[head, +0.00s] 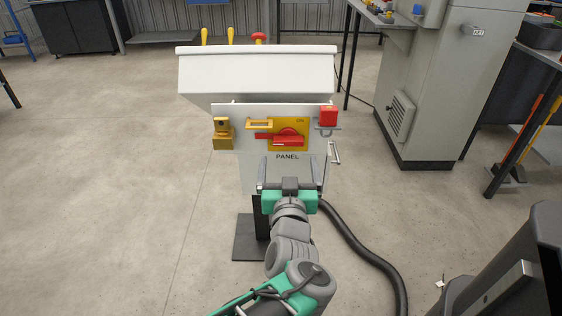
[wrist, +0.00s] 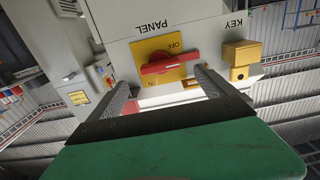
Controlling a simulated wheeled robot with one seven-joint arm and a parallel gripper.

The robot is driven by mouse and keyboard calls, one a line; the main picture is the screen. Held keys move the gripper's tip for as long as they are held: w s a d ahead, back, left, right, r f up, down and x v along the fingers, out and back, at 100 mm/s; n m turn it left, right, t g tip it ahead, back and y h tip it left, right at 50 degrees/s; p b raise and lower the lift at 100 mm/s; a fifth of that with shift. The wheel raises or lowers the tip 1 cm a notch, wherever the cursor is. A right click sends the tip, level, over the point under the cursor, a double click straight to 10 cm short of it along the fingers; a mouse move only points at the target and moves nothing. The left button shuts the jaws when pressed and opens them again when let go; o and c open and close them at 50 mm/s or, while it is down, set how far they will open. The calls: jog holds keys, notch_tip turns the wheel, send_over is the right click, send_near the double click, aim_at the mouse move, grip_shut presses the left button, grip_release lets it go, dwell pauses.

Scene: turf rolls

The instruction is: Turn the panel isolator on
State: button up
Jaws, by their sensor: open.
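The panel isolator (head: 302,130) is a yellow plate on the upright white board marked PANEL. Its red handle (head: 287,141) lies roughly level, and ON is lettered above it. In the wrist view, which is upside down, the red handle (wrist: 168,64) lies crosswise between an OFF label and partly hidden lettering. My gripper (head: 290,183) is open and empty, below the handle in the head view. In the wrist view the fingers of my gripper (wrist: 164,86) are spread either side of the handle, with no clear contact.
A yellow key box (head: 222,138) sits at the board's left edge. A white sloping console (head: 257,72) stands above the board. A grey cabinet (head: 430,90) is at right; the floor left is clear.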

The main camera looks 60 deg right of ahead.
aim_at(288, 144)
jog(key=x, duration=0.7)
jog(key=shift+w+d+r, duration=0.1)
jog(key=shift+w+d, duration=0.05)
jog(key=shift+d, duration=0.25)
jog(key=shift+c, duration=0.5)
jog(key=c, duration=1.3)
